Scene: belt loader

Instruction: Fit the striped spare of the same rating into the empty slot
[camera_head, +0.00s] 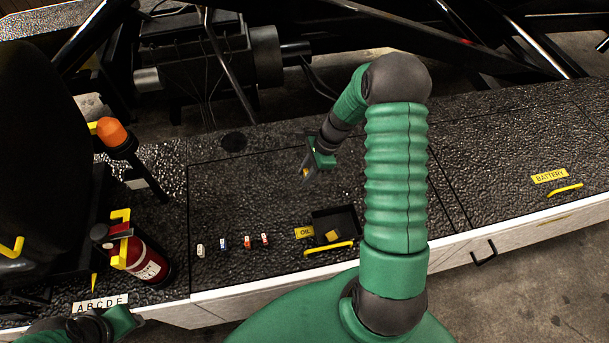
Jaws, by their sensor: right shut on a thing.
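My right gripper (310,170) hangs above the black deck, behind the tray. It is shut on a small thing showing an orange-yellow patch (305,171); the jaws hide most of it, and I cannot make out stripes. Several small spares stand in a row on the deck: a white one (200,251), a blue and white one (223,244) and two red and white ones (247,242) (265,239). A plate lettered A B C D E (100,304) is at lower left; I cannot make out the slots. My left gripper (125,319) is beside this plate, its jaws unclear.
A black tray (349,216) with a yellowish piece inside stands by the OIL label (304,232) and a yellow handle (328,247). A fire extinguisher (148,264) and an orange beacon (112,132) stand at left. A BATTERY label (549,176) is at right.

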